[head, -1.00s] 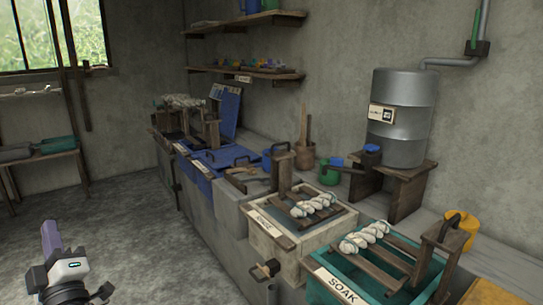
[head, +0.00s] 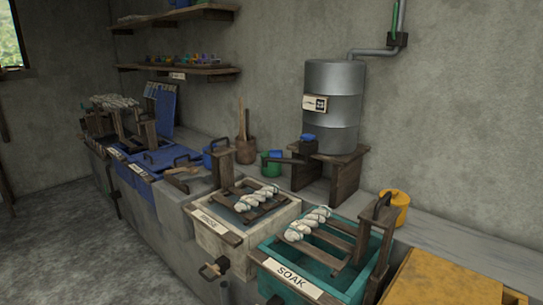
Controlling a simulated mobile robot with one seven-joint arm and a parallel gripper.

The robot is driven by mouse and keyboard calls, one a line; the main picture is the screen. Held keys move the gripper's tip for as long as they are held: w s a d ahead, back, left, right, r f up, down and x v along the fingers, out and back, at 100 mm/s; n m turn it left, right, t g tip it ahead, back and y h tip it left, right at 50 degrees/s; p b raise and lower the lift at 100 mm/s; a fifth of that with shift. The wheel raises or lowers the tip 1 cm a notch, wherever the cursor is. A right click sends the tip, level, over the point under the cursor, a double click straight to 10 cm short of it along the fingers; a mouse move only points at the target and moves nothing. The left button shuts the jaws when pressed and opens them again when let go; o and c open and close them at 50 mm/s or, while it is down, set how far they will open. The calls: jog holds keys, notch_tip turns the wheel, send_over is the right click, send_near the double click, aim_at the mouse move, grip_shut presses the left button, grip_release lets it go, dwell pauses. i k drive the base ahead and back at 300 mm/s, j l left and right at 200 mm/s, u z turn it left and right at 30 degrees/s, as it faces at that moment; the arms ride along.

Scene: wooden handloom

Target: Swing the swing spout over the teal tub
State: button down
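The teal tub (head: 263,252), labelled SOAK, stands at the lower middle right of the head view. A slatted wooden rack with a white twisted hank (head: 307,224) lies across its top. The swing spout (head: 284,160) looks like a dark, thin arm reaching left from under the grey metal drum (head: 333,108). Its free end is near a small green and blue can, behind the white tub and away from the teal tub. A blue knob (head: 308,138) sits at the drum's base. My gripper is not in view.
The white tub (head: 207,236), with its own rack and hank, stands left of the teal tub. A yellow can (head: 396,208) and a yellow tub (head: 440,282) are to the right. Blue tubs line the bench farther left. The floor at lower left is open.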

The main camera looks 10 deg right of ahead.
aim_at(276, 155)
jog(key=i+l, duration=0.2)
jog(key=l, duration=0.2)
jog(key=i+l, duration=0.15)
jog(key=l, duration=0.25)
jog(key=i+l, duration=0.2)
jog(key=l, duration=0.2)
